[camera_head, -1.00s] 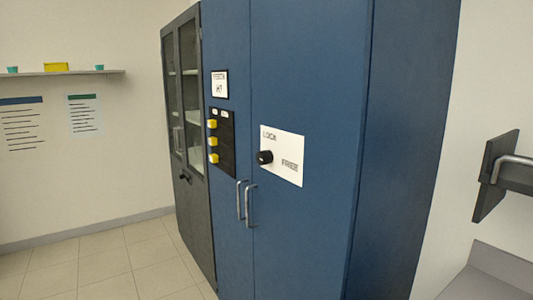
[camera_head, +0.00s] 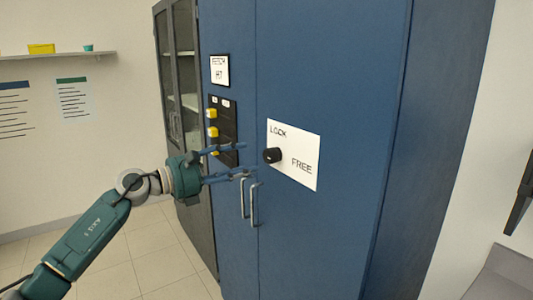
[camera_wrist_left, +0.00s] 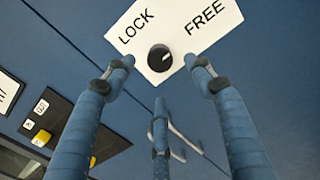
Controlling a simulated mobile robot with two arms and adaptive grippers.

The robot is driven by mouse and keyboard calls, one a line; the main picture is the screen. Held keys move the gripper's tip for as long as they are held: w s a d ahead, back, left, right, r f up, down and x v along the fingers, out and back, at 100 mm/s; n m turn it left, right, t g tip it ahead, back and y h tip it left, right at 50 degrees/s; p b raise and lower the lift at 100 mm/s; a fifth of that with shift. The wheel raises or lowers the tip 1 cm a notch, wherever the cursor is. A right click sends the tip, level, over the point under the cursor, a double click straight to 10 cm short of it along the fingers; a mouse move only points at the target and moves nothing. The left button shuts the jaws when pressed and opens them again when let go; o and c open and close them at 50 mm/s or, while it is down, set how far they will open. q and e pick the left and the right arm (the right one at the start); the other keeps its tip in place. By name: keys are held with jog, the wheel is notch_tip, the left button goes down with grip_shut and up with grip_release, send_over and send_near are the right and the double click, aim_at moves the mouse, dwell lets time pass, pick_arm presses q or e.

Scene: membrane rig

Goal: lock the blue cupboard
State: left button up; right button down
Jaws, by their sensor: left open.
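The blue cupboard (camera_head: 330,70) stands in the middle of the head view with both doors closed. Its black knob (camera_head: 272,155) sits on a white plate (camera_head: 306,179) marked LOCK at the upper left and FREE at the right. In the left wrist view, the knob (camera_wrist_left: 159,58) has a light mark on its right, roughly toward the FREE side. My left gripper (camera_head: 246,160) is open and empty, just left of the knob in the head view. In the wrist view, the knob shows between and beyond its fingers, apart from them. My right gripper is not in view.
Two vertical door handles (camera_head: 254,204) are below the gripper. A black panel with yellow buttons (camera_head: 212,132) is partly behind the fingers. A dark glass-door cabinet (camera_head: 186,80) stands at the left. A grey surface (camera_head: 495,275) is at the lower right.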

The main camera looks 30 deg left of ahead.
aim_at(266, 156)
pick_arm(q)
jog(key=p+x, duration=0.3)
jog(key=x, duration=0.4)
jog(key=shift+w, duration=0.35)
jog(key=shift+w+d+f+p, duration=0.1)
jog(key=shift+w+p, duration=0.2)
jog(key=shift+c, duration=0.2)
jog(key=c, duration=1.1)
